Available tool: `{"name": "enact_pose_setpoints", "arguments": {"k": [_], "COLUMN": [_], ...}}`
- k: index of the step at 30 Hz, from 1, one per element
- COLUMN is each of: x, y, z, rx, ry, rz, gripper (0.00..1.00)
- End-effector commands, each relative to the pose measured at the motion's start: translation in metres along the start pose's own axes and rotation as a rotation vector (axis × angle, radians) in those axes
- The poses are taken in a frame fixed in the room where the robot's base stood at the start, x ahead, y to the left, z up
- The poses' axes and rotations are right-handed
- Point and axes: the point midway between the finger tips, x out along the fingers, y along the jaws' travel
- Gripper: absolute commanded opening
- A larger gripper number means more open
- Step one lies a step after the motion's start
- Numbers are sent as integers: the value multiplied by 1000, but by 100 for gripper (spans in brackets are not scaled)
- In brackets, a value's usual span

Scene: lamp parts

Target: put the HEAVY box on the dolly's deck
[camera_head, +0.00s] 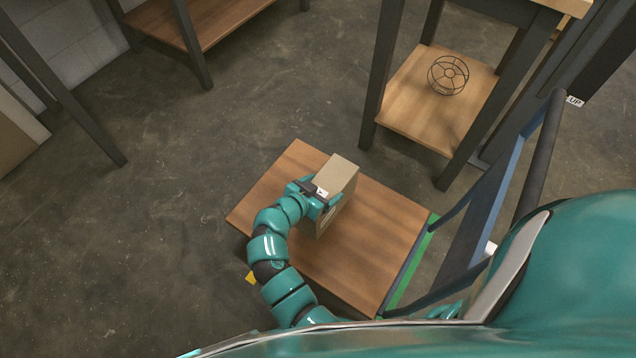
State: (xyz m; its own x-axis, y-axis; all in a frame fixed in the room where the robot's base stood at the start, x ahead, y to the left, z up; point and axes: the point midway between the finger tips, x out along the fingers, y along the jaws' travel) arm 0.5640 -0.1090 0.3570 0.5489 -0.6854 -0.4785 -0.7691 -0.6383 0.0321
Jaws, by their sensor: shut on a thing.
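A tan cardboard box (342,176) stands upright over the middle of the dolly's brown wooden deck (364,258). My gripper (322,198) is shut on the box's left side. A small white label shows beside the gripper, but its writing is too small to read. The gripper and wrist hide part of the box's near side. I cannot tell whether the box's bottom touches the deck or hangs just above it. The deck's left corner and right half are bare.
The dolly's blue and dark handle frame (487,215) rises at the deck's right side, by a green strip (411,264). A shelf unit (428,103) with a wire lamp cage (448,75) stands beyond. Another wooden shelf (200,22) is at the upper left.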

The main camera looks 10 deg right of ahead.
Motion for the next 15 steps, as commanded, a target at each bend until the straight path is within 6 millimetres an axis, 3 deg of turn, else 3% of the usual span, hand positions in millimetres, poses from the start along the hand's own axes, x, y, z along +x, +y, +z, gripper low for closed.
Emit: {"name": "enact_pose_setpoints", "arguments": {"k": [9, 15], "x": [17, 18], "y": [5, 5], "z": [28, 31], "rx": [4, 3], "ry": [4, 5], "rz": [0, -1], "gripper": [12, 12]}}
